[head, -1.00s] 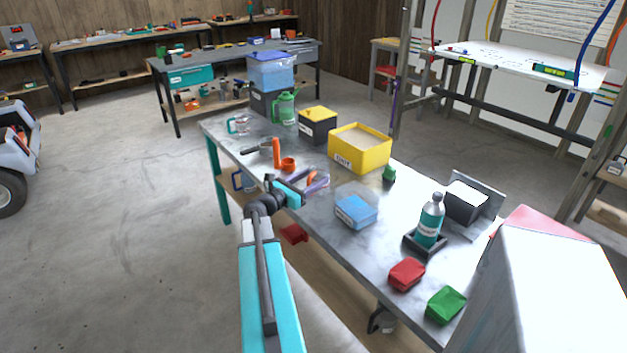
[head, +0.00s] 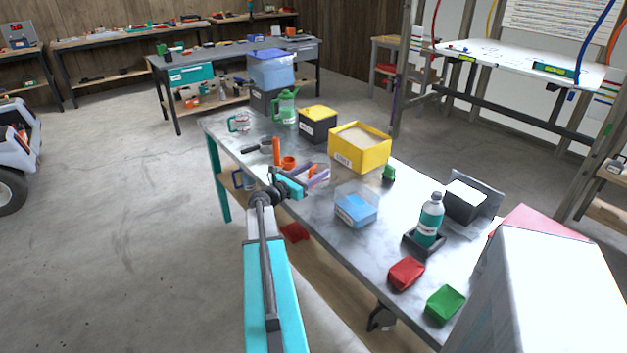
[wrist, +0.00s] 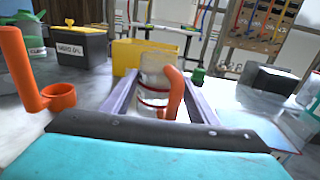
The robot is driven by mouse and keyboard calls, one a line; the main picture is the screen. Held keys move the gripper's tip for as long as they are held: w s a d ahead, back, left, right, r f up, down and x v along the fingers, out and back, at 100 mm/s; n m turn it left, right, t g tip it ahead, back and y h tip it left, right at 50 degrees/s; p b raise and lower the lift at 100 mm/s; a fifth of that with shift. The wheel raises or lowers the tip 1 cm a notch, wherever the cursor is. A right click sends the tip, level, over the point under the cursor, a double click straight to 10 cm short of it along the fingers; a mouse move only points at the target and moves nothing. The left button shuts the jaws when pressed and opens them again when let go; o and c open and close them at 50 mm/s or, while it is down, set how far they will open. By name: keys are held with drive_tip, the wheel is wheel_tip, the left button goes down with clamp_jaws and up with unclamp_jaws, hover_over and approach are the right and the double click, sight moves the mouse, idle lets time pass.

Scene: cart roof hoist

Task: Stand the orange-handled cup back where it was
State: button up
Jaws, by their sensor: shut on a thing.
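The orange-handled cup (wrist: 152,85) is clear with red bands, and its orange handle faces right in the wrist view. It is between the two lilac fingers of my gripper (wrist: 158,108), which is shut on it. The cup looks upright there; whether its base touches the table is hidden by the gripper. In the head view my gripper (head: 314,176) is over the near left part of the grey workbench (head: 310,215), and the cup is small and mostly hidden by the fingers.
An orange post with a ring (head: 277,152) stands just left of my gripper. A yellow bin (head: 345,158), black box (head: 318,130) and green jug (head: 284,108) stand behind. A clear box with blue contents (head: 356,210) is to the right, with a teal bottle (head: 430,218) beyond.

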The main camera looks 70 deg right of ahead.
drive_tip(key=shift+f+p, duration=0.35)
drive_tip(key=shift+f, duration=1.3)
drive_tip(key=shift+f, duration=0.15)
drive_tip(key=o, duration=1.1)
drive_tip(key=b+v, duration=0.2)
drive_tip(key=v, duration=1)
drive_tip(key=shift+a, duration=0.1)
